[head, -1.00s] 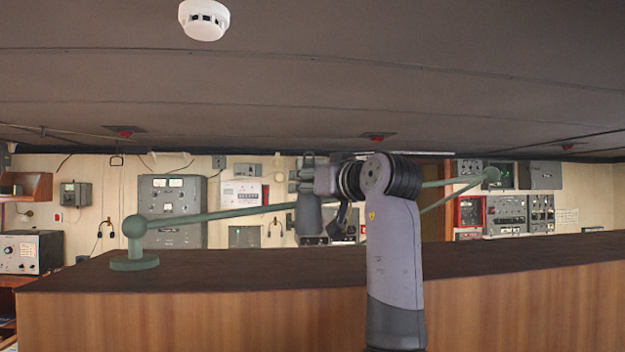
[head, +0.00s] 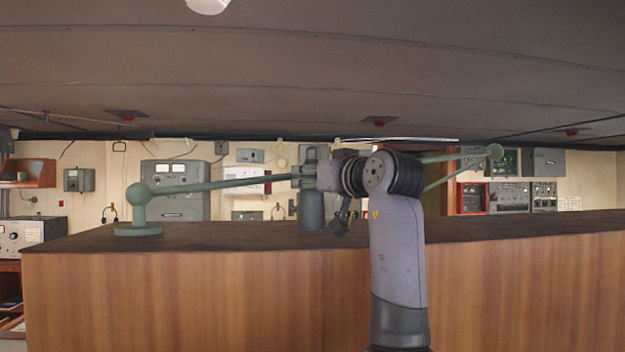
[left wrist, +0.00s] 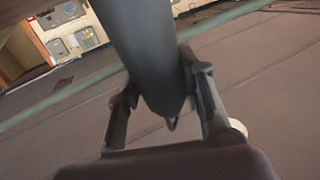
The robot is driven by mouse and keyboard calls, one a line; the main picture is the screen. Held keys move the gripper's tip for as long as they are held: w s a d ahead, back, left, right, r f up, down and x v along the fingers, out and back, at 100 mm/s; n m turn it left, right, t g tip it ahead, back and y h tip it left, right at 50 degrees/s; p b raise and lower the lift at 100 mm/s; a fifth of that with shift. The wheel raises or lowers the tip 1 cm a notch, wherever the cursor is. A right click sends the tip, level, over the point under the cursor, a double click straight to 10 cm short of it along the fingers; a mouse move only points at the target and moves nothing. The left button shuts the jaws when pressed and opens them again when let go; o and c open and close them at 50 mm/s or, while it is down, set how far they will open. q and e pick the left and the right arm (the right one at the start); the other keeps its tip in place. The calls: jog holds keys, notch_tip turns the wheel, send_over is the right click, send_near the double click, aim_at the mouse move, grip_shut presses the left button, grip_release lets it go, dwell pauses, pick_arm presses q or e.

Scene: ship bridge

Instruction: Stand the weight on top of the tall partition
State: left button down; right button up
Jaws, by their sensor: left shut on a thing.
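The weight (head: 311,212) is a dark grey-green cylinder, hanging upright from my left gripper (head: 311,170). The gripper is shut on its upper part. In the left wrist view the weight (left wrist: 148,45) sits between both fingers of the gripper (left wrist: 160,90). The tall partition (head: 200,290) has wood-panelled sides and a dark flat top. In the head view the weight's lower end overlaps that dark top; I cannot tell whether it touches. My right gripper is not in view.
A green rail on a round-footed post (head: 139,212) stands on the partition's left end and runs behind my gripper. A low ceiling (head: 320,70) hangs above. Wall equipment (head: 180,175) stands behind.

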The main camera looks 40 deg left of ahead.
pick_arm(q)
jog(key=shift+f+b, duration=0.2)
jog(key=shift+b, duration=0.15)
dwell(0.3)
jog(key=c, duration=1.5)
grip_release()
jog(key=shift+c, duration=0.2)
jog(key=o, duration=0.5)
jog(key=shift+s+d, duration=0.2)
jog(key=shift+o, duration=0.3)
jog(key=shift+w+a+f, duration=0.15)
jog(key=shift+w+f, duration=0.1)
jog(key=shift+f, duration=0.15)
jog(key=v, duration=1.2)
jog(key=shift+s+r, duration=0.2)
